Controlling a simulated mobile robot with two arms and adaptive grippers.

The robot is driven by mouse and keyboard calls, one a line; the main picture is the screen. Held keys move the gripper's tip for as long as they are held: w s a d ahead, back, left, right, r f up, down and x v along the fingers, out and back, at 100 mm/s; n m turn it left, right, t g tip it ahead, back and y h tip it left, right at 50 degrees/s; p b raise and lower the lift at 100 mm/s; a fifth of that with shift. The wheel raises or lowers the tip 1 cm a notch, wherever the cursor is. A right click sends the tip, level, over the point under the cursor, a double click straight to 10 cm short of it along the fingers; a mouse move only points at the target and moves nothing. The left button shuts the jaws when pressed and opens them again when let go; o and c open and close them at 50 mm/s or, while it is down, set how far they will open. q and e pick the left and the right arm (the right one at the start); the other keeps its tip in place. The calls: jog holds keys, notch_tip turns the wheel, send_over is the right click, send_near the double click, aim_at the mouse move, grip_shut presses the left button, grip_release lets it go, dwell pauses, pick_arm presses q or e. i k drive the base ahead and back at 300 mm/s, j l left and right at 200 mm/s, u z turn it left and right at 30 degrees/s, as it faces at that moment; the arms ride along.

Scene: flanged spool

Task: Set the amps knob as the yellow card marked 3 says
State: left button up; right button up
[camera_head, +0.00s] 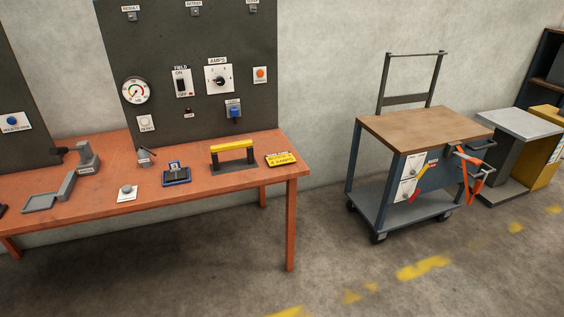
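The amps knob (219,80) is a dark knob on a white square plate labelled AMPS, on the upright dark panel. The setting its pointer is at is too small to read for sure. A yellow card (282,159) lies at the right end of the orange table, with dark print that seems to end in AMPS; its figure is not clear. A small blue-edged stand (175,176) on the table bears a label that looks like 3. Neither of my grippers is in view.
The panel (200,115) also has a gauge (135,90), a FIELD switch (181,83) and an orange button (260,75). A yellow-topped handle piece (233,146) stands on the orange table (230,186). A cart (410,126) stands to the right; floor between is clear.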

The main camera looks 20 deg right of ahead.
aim_at(220, 81)
jog(key=i+l+u, duration=0.15)
jog(key=i+l, duration=0.65)
jog(key=l, duration=0.2)
